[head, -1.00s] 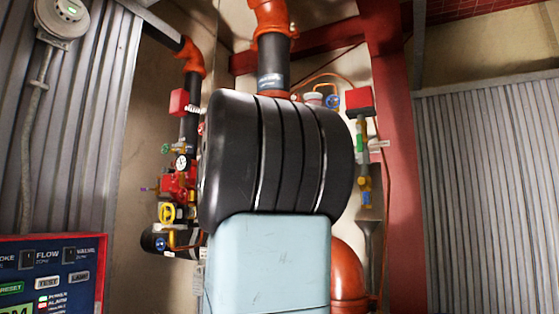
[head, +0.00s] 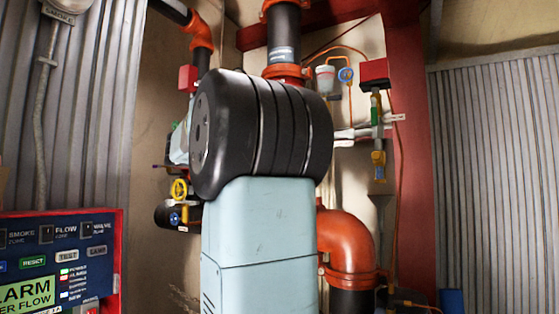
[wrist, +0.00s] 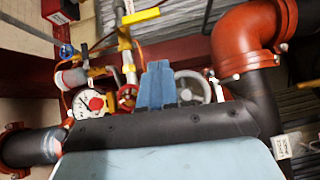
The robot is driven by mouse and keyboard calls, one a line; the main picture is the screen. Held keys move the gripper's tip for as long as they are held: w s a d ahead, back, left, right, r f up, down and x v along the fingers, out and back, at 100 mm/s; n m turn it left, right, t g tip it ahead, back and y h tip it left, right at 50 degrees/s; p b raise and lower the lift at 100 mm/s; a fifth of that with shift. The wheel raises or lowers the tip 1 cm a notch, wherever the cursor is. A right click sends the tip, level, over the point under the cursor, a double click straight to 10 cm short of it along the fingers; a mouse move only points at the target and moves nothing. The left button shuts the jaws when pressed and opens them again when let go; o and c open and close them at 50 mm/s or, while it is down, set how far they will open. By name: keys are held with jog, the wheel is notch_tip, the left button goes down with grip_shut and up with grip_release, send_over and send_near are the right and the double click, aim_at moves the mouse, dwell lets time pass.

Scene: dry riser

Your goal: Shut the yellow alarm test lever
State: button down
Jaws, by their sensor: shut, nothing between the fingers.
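A yellow lever (wrist: 140,16) shows in the wrist view, left of the top middle. It lies nearly level in the picture, across a brass and yellow valve pipe (wrist: 128,55). I cannot pick the lever out surely in the head view, where a yellow-brass valve (head: 378,158) sits on the right-hand small pipe. My gripper (wrist: 157,66) shows in the wrist view as blue fingers, shut and empty. Its tips lie below and slightly right of the lever in the picture, apart from it. In the head view, pale finger-like parts (head: 358,132) reach right from behind my arm, near that pipe.
A red box (head: 375,72) tops the right-hand pipe. A large orange elbow (head: 345,240) stands below. A white gauge (wrist: 90,104) and a red handwheel (wrist: 127,97) crowd the wrist view. A red-framed alarm panel (head: 60,260) is at lower left in the head view.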

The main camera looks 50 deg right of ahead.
jog(key=shift+v, duration=1.2)
jog(key=shift+f, duration=0.1)
